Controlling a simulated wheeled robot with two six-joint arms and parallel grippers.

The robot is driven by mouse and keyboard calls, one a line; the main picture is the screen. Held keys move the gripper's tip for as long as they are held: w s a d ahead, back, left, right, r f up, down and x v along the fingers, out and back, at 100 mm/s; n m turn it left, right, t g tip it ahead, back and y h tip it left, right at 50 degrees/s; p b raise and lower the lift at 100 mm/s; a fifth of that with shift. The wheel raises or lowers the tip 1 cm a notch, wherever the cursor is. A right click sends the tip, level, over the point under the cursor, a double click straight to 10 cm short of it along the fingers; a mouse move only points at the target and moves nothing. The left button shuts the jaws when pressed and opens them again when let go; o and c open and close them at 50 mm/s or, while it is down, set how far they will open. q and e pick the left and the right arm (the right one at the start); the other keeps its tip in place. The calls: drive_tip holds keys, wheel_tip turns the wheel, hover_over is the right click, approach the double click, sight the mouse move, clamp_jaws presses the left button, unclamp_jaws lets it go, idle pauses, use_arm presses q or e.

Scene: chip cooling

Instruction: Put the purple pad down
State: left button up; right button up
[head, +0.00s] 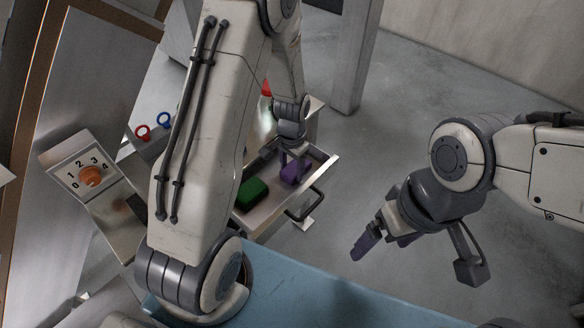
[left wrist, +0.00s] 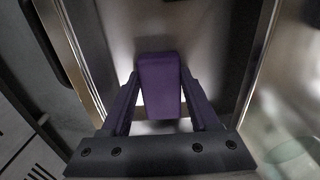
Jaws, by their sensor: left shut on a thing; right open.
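The purple pad (head: 294,172) is a small block in the metal tray (head: 262,221), near its right end. My left gripper (head: 293,158) reaches down over the tray and is shut on the pad. In the left wrist view the pad (left wrist: 160,84) sits between the two fingers of my left gripper (left wrist: 160,100), with the metal tray floor behind it. I cannot tell whether the pad touches the tray floor. A green pad (head: 252,193) lies in the same tray, to the left. My right gripper (head: 377,243) is open and empty, off to the right.
The tray has a dark handle (head: 306,207) on its front side. A panel with an orange dial (head: 91,177) numbered 0 to 4 stands at the left. Red-handled (head: 142,131) and blue-handled (head: 164,119) items are behind my left arm. A blue surface (head: 310,290) lies in front.

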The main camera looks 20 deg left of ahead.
sight(292, 170)
use_arm(q)
drive_tip(key=o, duration=1.4)
drive_tip(key=shift+f, duration=0.15)
drive_tip(key=shift+o, duration=0.2)
drive_tip(key=shift+r, duration=0.2)
wheel_tip(292, 170, up, 12)
wheel_tip(292, 170, down, 12)
drive_tip(key=shift+s+f, duration=0.1)
drive_tip(key=shift+w+r, duration=0.2)
drive_tip(key=shift+r, duration=0.15)
drive_tip(key=shift+s+r, duration=0.1)
drive_tip(key=shift+r, duration=1.5)
